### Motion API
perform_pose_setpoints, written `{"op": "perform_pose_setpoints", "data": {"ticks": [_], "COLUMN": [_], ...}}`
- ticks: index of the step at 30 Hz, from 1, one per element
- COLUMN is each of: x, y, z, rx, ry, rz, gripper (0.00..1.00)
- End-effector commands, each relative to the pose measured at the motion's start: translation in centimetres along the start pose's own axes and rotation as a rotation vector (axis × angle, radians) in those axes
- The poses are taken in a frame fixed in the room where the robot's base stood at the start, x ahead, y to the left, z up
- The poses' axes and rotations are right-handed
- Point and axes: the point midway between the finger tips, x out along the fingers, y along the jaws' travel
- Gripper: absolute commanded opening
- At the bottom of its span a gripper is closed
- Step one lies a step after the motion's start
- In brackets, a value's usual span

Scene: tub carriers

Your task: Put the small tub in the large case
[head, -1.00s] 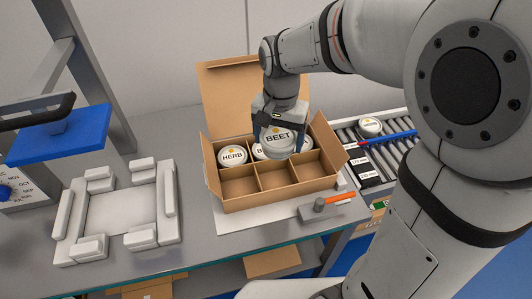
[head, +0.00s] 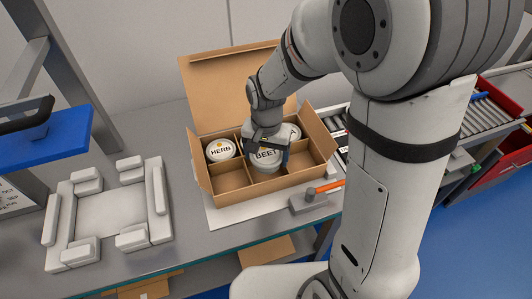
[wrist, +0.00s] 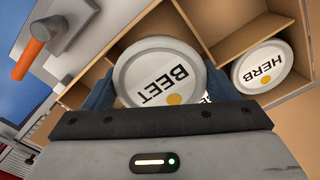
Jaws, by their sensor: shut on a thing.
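My gripper (head: 268,146) is shut on a white round tub marked BEET (head: 265,157). In the wrist view the held tub (wrist: 160,75) sits between the fingers with its lid facing the camera. The large case (head: 205,186) is an open brown cardboard box with dividers, its lid raised at the back. The held tub is over the front middle compartment; I cannot tell how deep it is. A HERB tub (head: 220,149) sits in the back left compartment and another tub (head: 292,131) in the back right. My gripper hides most of the back middle. The front left and front right compartments look empty.
A white padded fixture (head: 110,215) stands to the left. A blue panel on a stand (head: 45,138) rises at far left. A roller conveyor (head: 497,108) is at the right.

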Motion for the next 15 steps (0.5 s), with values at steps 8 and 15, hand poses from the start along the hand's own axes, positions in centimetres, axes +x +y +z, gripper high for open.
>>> {"op": "perform_pose_setpoints", "data": {"ticks": [8, 15], "x": [0.6, 1.2], "y": [0.0, -0.1], "z": [0.0, 0.0], "rx": [-0.001, -0.001], "ry": [0.001, 0.001], "rz": [0.000, -0.001], "gripper": [0.52, 0.52]}}
